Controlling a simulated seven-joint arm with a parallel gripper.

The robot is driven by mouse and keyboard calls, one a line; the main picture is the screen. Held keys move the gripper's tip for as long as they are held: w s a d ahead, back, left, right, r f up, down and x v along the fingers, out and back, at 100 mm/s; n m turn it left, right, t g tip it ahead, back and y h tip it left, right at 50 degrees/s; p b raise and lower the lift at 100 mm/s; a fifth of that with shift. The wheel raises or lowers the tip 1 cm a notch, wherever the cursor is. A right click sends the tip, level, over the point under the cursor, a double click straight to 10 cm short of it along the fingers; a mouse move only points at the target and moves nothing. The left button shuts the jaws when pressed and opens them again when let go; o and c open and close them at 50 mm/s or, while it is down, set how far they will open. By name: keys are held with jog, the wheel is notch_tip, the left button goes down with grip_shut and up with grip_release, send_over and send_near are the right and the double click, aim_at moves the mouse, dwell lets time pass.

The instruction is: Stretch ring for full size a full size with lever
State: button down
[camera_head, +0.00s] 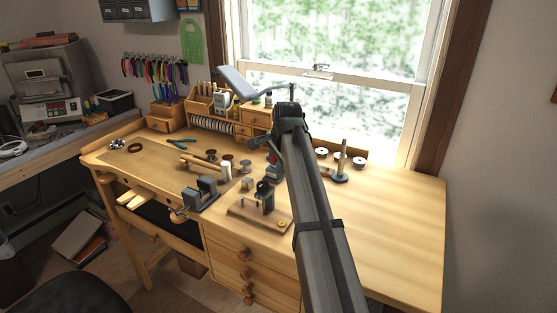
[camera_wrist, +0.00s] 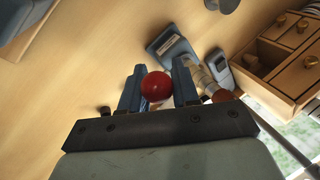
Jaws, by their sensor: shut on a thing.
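In the wrist view, my gripper (camera_wrist: 158,84) is closed around a round red ball (camera_wrist: 156,87), with a finger on each side of it. The ball looks like a lever knob, but its shaft is hidden. Just beyond the fingers is a device with a blue-grey base (camera_wrist: 172,46) and a pale column (camera_wrist: 204,78). In the head view, my arm covers most of the grip area. A stand with a dark base and upright tapered post (camera_head: 342,160) is right of the arm. I cannot make out a ring.
The wooden bench (camera_head: 400,215) is clear at the right. A small press on a wooden board (camera_head: 262,208) and a vise (camera_head: 200,194) stand near the front edge. Small drawers (camera_head: 258,117) are at the back, and pliers (camera_head: 181,143) lie at the left.

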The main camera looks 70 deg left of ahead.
jog(key=shift+s+d+f+n+t+y, duration=0.15)
jog(key=shift+s+d+f+t+y, duration=0.25)
jog(key=shift+f+t+y, duration=0.2)
jog(key=shift+s+d+f+n+t+y, duration=0.15)
jog(key=shift+s+d+f+t+y, duration=0.15)
jog(key=shift+d+f+t+y, duration=0.25)
jog(key=shift+s+f, duration=0.25)
jog(key=shift+f, duration=0.45)
jog(key=c, duration=1)
grip_release()
jog(key=shift+o, duration=0.2)
jog(key=shift+r, duration=0.15)
jog(key=v, duration=1.3)
jog(key=shift+d+r, duration=0.2)
jog(key=shift+d, duration=0.1)
jog(key=shift+c, duration=0.2)
